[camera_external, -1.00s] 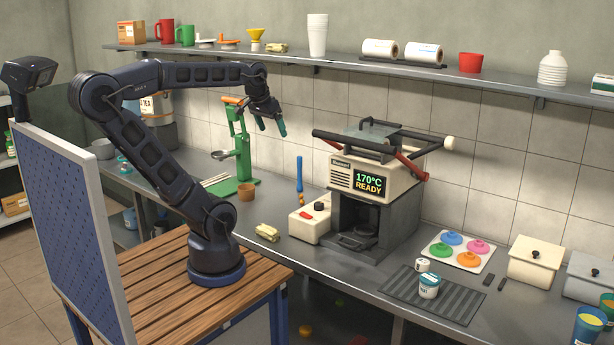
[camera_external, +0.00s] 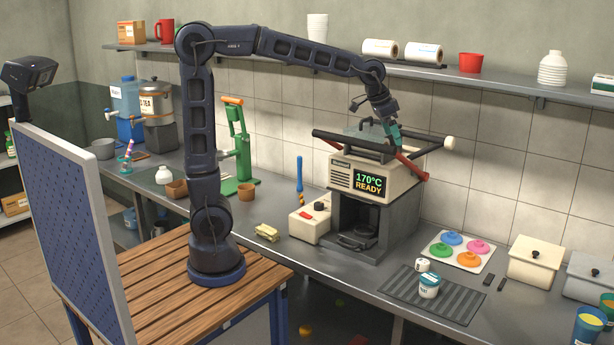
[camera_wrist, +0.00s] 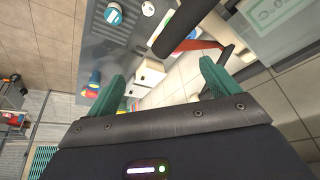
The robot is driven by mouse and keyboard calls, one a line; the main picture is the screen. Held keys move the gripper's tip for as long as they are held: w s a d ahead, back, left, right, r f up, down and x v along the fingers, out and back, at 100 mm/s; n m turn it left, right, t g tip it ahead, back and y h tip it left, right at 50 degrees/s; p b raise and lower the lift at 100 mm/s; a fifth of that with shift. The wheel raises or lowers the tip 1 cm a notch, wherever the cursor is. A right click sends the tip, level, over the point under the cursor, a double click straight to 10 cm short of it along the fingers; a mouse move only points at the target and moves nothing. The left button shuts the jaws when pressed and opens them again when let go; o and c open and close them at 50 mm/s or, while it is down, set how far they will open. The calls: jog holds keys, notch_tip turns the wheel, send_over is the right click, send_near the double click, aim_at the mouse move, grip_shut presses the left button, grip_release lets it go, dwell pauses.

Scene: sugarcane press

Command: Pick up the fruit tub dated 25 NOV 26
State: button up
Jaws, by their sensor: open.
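A white tub with a teal label (camera_external: 429,286) stands upright on the ribbed dark mat (camera_external: 462,309) on the counter. A smaller white item with dark marks (camera_external: 422,265) is just behind it. The date on the tub is too small to read. In the wrist view, the tub (camera_wrist: 113,14) is at the top left and the smaller white item (camera_wrist: 148,8) is beside it.
The press machine (camera_external: 345,180) has dark bars and a red-ended handle (camera_external: 412,168) close under my gripper. Coloured lids (camera_external: 468,259) lie behind the mat. White lidded boxes (camera_external: 534,262) and blue cups (camera_external: 587,328) stand to the right. A shelf (camera_external: 490,84) runs along the wall.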

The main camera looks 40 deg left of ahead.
jog(key=s+d+f+m+g, duration=0.1)
jog(key=s+d+f, duration=0.1)
jog(key=d, duration=0.7)
jog(key=s+d+f+m, duration=0.2)
jog(key=s+d, duration=0.1)
jog(key=d, duration=0.6)
send_near(430, 277)
jog(key=shift+w+f+h, duration=0.2)
jog(key=shift+f, duration=0.3)
jog(key=shift+w+f+h, duration=0.2)
jog(key=shift+f, duration=0.3)
jog(key=shift+x, duration=3.15)
jog(key=shift+s+x, duration=0.2)
jog(key=shift+x, duration=1.05)
jog(key=shift+s+x, duration=0.25)
jog(key=shift+x, duration=1.05)
jog(key=shift+a+f, duration=0.15)
jog(key=c, duration=1.2)
